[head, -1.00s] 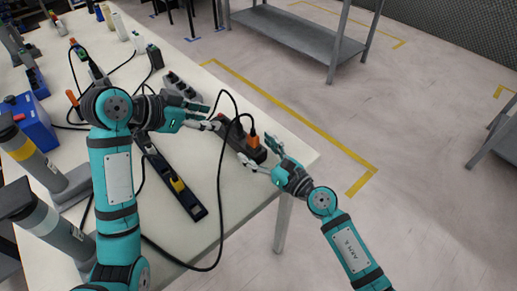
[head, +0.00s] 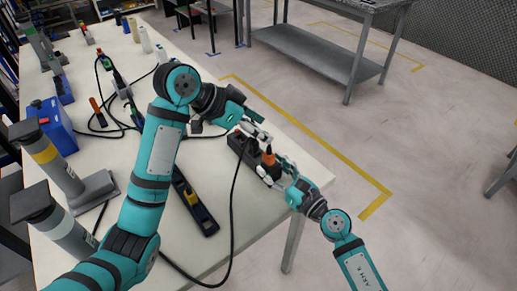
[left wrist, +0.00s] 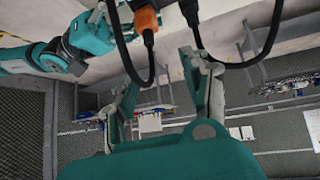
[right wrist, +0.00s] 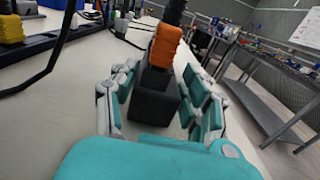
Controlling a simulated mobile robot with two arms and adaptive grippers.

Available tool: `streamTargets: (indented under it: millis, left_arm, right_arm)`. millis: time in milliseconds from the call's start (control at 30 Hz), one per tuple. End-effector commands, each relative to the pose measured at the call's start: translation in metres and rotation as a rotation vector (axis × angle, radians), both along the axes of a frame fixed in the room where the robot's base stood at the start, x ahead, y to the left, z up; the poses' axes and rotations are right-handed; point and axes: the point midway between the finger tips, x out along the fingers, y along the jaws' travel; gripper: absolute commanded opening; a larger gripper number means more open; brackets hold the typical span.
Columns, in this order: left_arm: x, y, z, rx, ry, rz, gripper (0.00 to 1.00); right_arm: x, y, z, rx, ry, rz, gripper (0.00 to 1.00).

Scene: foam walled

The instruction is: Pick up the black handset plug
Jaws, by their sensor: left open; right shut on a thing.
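The dark power strip (head: 235,142) lies near the table's right edge, with an orange plug (head: 268,158) standing in it. My right gripper (head: 277,168) is shut on the strip's near end. The right wrist view shows its fingers on both sides of the black strip (right wrist: 152,106), below the orange plug (right wrist: 165,45). The black handset plug seems to be the dark plug (left wrist: 189,10) beside the orange plug (left wrist: 147,18) in the left wrist view; in the head view I cannot make it out clearly. My left gripper (head: 256,132) is open above the strip, its fingers empty.
A black bar with a yellow part (head: 192,198) lies left of the strip. Black cables run across the white table (head: 120,158). Grey dispensers (head: 52,158) and a blue box (head: 40,128) stand at left.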

Motion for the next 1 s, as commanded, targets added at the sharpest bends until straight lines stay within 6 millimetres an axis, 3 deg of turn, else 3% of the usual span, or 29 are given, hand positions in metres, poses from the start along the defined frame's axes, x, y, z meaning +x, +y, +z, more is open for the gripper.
streamTargets:
  millis: [100,233,500,700,1000]
  left_arm:
    - [0.002,-0.036,0.004,0.135,0.083,-0.086,0.48]
    - [0.007,-0.048,0.002,0.312,0.177,-0.097,0.48]
    - [0.037,-0.016,0.014,0.608,0.304,0.077,0.48]
    - [0.05,0.005,0.023,0.681,0.336,0.175,0.48]
    - [0.05,0.008,-0.022,0.69,0.343,0.185,0.48]
  right_arm:
    - [0.0,0.0,0.0,0.0,0.0,0.0,0.06]
    - [0.0,0.0,0.0,0.0,0.0,-0.001,0.06]
    - [0.0,0.0,0.0,0.0,0.0,-0.001,0.06]
    - [0.0,0.0,0.0,0.0,0.0,0.0,0.06]
    - [0.0,0.0,0.0,0.001,0.001,0.0,0.06]
